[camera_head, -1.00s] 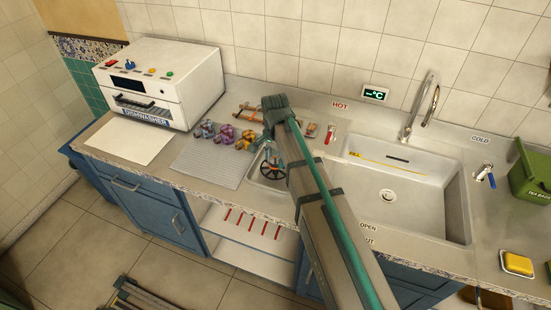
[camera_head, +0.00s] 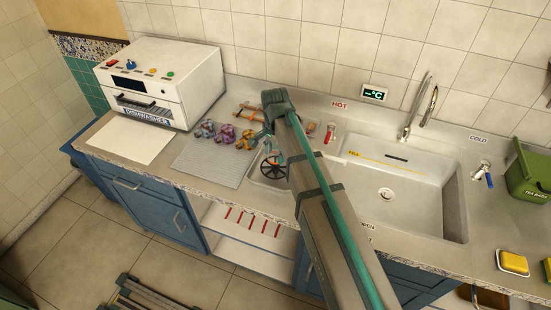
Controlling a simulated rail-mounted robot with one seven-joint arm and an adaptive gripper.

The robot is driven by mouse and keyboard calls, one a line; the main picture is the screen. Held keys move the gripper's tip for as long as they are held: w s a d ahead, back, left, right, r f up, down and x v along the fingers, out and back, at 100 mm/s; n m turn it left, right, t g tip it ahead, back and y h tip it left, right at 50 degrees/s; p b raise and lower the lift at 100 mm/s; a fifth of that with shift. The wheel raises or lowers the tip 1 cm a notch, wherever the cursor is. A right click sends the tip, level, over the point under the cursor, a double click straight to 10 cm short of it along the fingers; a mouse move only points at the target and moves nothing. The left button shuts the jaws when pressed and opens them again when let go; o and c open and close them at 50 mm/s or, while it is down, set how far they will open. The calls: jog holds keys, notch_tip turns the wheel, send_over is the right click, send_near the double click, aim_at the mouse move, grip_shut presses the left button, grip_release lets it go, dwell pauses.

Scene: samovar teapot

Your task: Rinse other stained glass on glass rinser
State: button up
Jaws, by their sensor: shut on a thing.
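The glass rinser (camera_head: 272,168) is a dark spoked wheel set in a small steel basin left of the big sink. My gripper (camera_head: 267,146) is just above and behind the wheel, mostly hidden by my own arm. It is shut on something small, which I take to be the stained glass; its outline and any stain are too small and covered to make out. I cannot tell whether the held thing touches the rinser.
A white dishwasher (camera_head: 160,85) is at the left. The big sink (camera_head: 420,190) looks empty. A green bin (camera_head: 530,172) and yellow sponge (camera_head: 513,262) are at the right.

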jog(key=shift+r+p, duration=0.95)
jog(key=shift+r, duration=0.7)
